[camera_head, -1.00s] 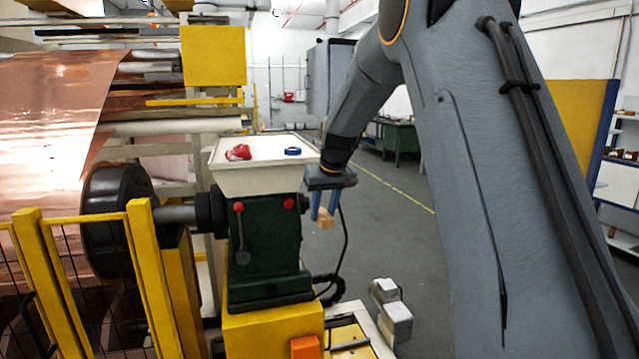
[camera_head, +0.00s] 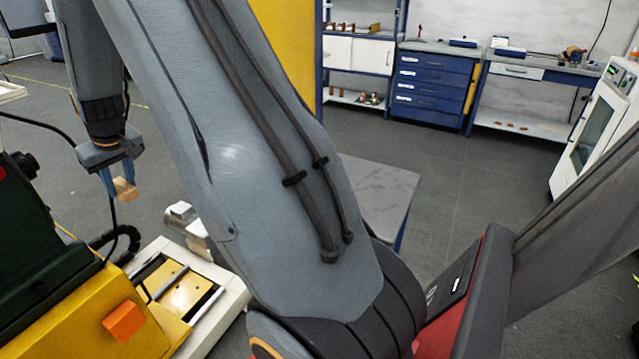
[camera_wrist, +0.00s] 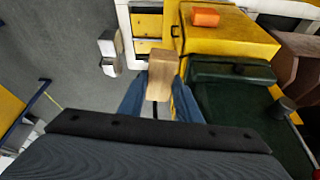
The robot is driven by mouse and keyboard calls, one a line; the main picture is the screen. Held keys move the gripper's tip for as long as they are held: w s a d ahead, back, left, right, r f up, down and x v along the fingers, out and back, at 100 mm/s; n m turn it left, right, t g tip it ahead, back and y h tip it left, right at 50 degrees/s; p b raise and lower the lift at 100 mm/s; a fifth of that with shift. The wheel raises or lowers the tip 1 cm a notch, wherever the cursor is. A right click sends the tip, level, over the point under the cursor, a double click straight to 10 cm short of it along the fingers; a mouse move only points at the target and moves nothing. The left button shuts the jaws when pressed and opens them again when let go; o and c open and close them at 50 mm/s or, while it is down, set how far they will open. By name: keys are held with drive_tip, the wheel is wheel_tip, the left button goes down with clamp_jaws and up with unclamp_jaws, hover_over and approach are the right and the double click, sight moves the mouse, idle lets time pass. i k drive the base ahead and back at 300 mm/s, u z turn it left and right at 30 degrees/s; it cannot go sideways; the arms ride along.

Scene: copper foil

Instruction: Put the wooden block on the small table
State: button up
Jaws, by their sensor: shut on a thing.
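The wooden block (camera_head: 125,189) is a small light-brown piece held between the blue fingers of my gripper (camera_head: 119,183), which points down at the left of the head view. In the wrist view the block (camera_wrist: 161,76) sits between the fingertips of my gripper (camera_wrist: 159,90), clear of any surface. A low grey-topped table (camera_head: 383,190) with a blue leg, which looks like the small table, stands to the right of the gripper, partly hidden behind my arm. The part of its top that shows is bare.
A yellow and dark green machine (camera_head: 60,290) with an orange box (camera_head: 123,321) is close beside the gripper. A blue drawer cabinet (camera_head: 432,85), a shelf (camera_head: 357,55) and a workbench (camera_head: 545,75) line the back. Grey floor (camera_head: 480,190) lies open before them.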

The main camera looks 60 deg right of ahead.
sight(365, 173)
drive_tip(key=i, duration=0.85)
drive_tip(key=z, duration=2.8)
drive_tip(key=i, duration=0.5)
